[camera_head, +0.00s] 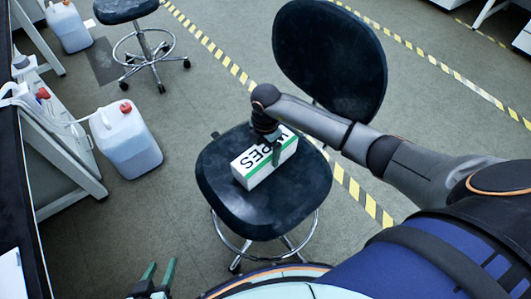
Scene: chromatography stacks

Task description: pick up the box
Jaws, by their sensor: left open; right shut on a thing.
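A white box (254,170) with a green stripe and black lettering is on the seat of a dark chair (225,198). My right gripper (275,157) reaches down over the box and is shut on it, with a finger showing against its near side. Part of the box top is hidden by the gripper. I cannot tell whether the box is touching the seat or slightly above it. My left gripper (158,272) is at the bottom edge, open and empty, with its two green fingers apart.
The chair has a tall dark backrest (330,60) behind the box. A white canister (126,145) with a red cap stands on the floor at left, beside a bench (60,150). Another stool (148,45) stands at the back.

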